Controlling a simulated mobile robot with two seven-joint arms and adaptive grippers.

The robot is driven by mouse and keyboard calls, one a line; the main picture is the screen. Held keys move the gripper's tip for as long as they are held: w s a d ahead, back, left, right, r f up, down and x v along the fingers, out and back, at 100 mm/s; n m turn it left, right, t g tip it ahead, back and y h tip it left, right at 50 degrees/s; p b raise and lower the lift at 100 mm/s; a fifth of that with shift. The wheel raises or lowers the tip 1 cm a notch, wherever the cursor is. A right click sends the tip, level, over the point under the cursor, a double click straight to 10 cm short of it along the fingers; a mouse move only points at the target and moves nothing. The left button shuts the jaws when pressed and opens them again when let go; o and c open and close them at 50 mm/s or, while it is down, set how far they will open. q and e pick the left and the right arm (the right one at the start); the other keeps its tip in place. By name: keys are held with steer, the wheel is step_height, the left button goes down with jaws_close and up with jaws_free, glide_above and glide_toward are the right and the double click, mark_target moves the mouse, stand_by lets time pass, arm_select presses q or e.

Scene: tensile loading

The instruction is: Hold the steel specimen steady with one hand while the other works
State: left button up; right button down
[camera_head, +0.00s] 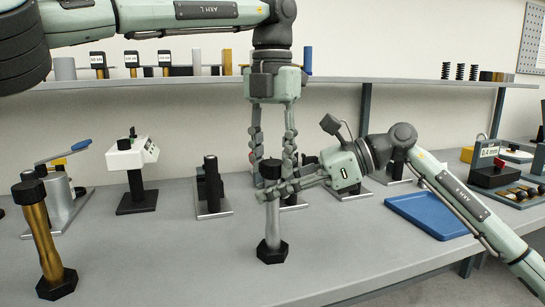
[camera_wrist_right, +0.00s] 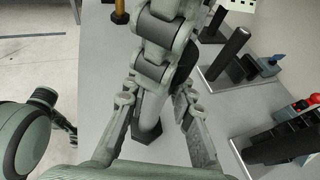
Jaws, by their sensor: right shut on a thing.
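The steel specimen (camera_head: 272,226) stands upright on the bench, with a black hexagonal foot and a black top end. It also shows in the right wrist view (camera_wrist_right: 150,122), partly hidden behind a finger of the other gripper. My right gripper (camera_head: 268,192) comes in from the right, low and nearly level, and is shut on the specimen's upper shaft, below the black top. My left gripper (camera_head: 271,166) points down from above. Its fingers are spread, one on each side of the black top. I cannot tell whether they touch it.
A brass specimen (camera_head: 40,230) with black ends stands at the front left. A white device (camera_head: 132,153), a lever fixture (camera_head: 62,195) and a black post on a plate (camera_head: 211,183) stand behind. A blue tray (camera_head: 428,214) lies right. A shelf (camera_head: 180,85) runs along the back.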

arm_select(q)
jaws_close()
steer(key=o, duration=0.6)
jaws_free()
step_height(320, 180, up, 12)
steer(key=shift+r, duration=0.1)
arm_select(e)
steer(key=c, duration=1.2)
jaws_free()
steer(key=v, duration=1.2)
steer(key=shift+r, duration=0.1)
